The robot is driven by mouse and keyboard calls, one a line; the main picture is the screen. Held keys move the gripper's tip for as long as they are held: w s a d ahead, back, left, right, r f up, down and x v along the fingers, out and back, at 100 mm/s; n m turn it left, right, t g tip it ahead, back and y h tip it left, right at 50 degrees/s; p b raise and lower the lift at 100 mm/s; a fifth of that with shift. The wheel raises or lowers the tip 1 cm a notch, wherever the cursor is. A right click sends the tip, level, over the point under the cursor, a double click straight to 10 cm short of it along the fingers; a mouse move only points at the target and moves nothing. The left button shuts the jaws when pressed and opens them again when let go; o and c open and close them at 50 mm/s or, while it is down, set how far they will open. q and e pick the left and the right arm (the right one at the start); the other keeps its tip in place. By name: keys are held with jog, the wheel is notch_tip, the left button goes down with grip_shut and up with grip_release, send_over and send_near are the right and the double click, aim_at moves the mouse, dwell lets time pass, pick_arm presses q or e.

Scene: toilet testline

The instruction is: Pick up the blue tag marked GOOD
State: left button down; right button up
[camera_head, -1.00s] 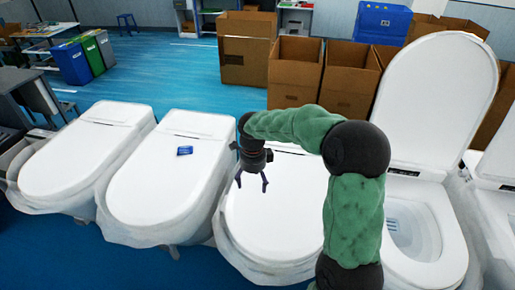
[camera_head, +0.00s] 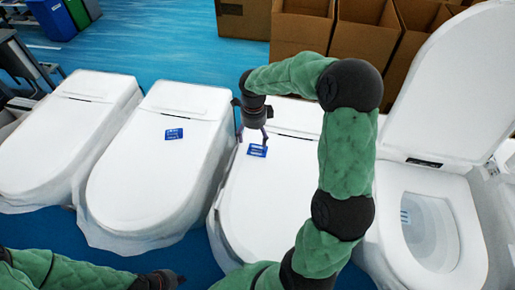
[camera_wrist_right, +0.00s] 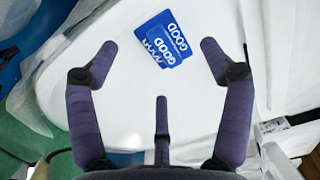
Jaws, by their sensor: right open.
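A blue tag (camera_head: 257,151) lies on the closed white lid of the third toilet. In the right wrist view, blue tag faces marked GOOD (camera_wrist_right: 166,40) overlap on the lid, so it looks like a stack. Another blue tag (camera_head: 174,134) lies on the second toilet's lid; its print is too small to read. My right gripper (camera_head: 253,136) is just above and behind the third lid's tag, fingers down. In its wrist view the purple fingers (camera_wrist_right: 160,58) are spread and empty, with the tag beyond them. My left gripper (camera_head: 165,279) is at the bottom edge, its fingers unclear.
Closed toilets stand in a row, including the second toilet (camera_head: 145,185). The toilet (camera_head: 430,225) at the right has its lid raised (camera_head: 455,85). Cardboard boxes (camera_head: 300,25) stand behind. Blue floor (camera_head: 160,45) is free behind the left toilets.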

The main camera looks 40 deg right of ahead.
aim_at(255, 147)
jog(key=shift+d+f, duration=0.1)
jog(key=shift+f, duration=0.5)
notch_tip(255, 147, down, 5)
jog(key=shift+s+r, duration=0.1)
jog(key=shift+s, duration=0.1)
jog(key=c, duration=1.3)
jog(key=shift+c, duration=0.8)
